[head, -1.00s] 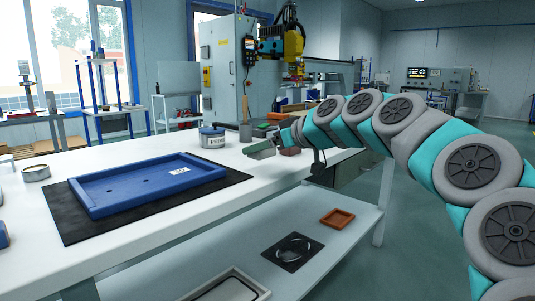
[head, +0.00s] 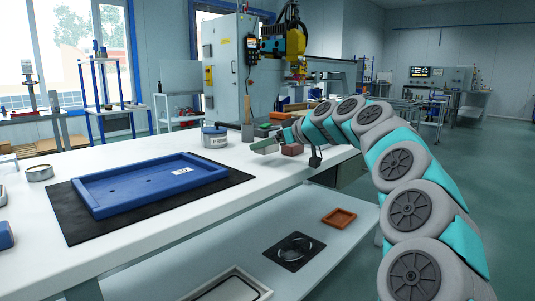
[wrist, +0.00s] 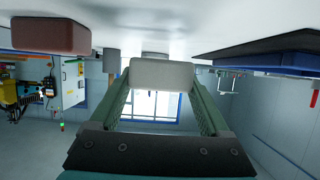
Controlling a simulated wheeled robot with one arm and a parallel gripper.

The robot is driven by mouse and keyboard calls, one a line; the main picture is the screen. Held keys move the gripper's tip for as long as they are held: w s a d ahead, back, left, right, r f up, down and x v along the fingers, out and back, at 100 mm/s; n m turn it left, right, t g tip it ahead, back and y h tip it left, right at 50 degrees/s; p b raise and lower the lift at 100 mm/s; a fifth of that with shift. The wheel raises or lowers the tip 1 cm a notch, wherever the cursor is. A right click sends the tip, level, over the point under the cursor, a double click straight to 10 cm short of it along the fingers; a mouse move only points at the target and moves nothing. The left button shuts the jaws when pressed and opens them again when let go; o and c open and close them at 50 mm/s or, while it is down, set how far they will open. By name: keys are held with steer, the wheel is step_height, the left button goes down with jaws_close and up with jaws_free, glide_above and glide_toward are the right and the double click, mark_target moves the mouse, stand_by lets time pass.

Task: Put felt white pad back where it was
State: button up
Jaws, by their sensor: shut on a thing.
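The felt white pad (wrist: 160,73) is a pale block with rounded corners, held between the two green fingers of my gripper (wrist: 160,85) in the wrist view. In the head view my gripper (head: 265,146) is small, low over the far right part of the white table (head: 150,150). The pad cannot be made out clearly there. The wrist picture is upside down, with the tabletop along its top edge. I cannot tell whether the pad touches the table.
A reddish-brown block (head: 292,149) stands beside my gripper and also shows in the wrist view (wrist: 50,36). A labelled tin (head: 214,138) stands left of it. A blue tray (head: 130,190) lies on a black mat (head: 75,225). An orange tray (head: 339,217) is on the lower shelf.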

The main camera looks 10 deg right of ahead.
mark_target(272, 152)
steer(key=shift+f, duration=1.45)
steer(key=shift+f, duration=0.1)
steer(key=shift+f+b, duration=0.1)
steer(key=shift+b, duration=0.2)
steer(key=o, duration=1.2)
steer(key=shift+c, duration=0.2)
